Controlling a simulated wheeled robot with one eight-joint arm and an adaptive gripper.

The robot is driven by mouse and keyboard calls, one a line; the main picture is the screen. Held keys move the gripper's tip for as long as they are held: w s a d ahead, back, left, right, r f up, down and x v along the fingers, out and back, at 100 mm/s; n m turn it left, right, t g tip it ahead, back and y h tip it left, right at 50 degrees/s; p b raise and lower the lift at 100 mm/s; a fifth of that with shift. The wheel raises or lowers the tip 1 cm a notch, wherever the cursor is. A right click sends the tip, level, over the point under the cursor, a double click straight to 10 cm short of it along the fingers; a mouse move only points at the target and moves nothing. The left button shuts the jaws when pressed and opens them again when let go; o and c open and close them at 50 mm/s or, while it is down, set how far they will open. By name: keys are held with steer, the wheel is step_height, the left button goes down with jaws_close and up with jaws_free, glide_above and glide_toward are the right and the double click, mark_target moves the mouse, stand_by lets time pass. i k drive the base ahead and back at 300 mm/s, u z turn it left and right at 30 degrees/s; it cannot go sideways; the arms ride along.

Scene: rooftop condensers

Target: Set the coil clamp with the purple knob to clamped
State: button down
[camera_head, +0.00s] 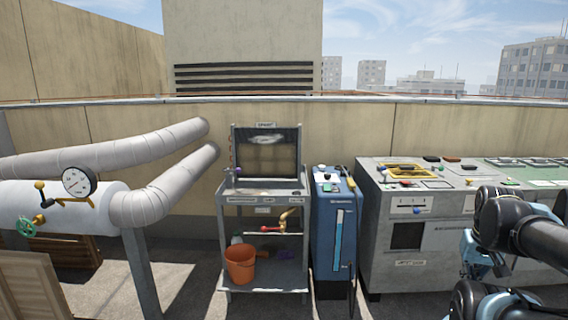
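A small purple knob (238,169) shows at the left end of the grey cart's top shelf, by a small grey upright clamp (229,178). It is too small to tell whether the clamp is open or closed. Behind it stands a dark-framed coil panel (266,150) with a label on top. My arm shows at the right edge, in front of the grey cabinets and well away from the clamp. I cannot make out my gripper's fingers in this view.
The grey cart (264,290) carries an orange bucket (240,264) and a red-handled valve (271,229). A blue machine (334,235) stands close on its right, then a grey cabinet (397,285). Insulated pipes (165,195) and a gauge (79,181) are at left.

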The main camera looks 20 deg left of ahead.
mark_target(239, 169)
steer(key=z, duration=1.8)
steer(key=k, duration=1.85)
steer(key=u, duration=2.55)
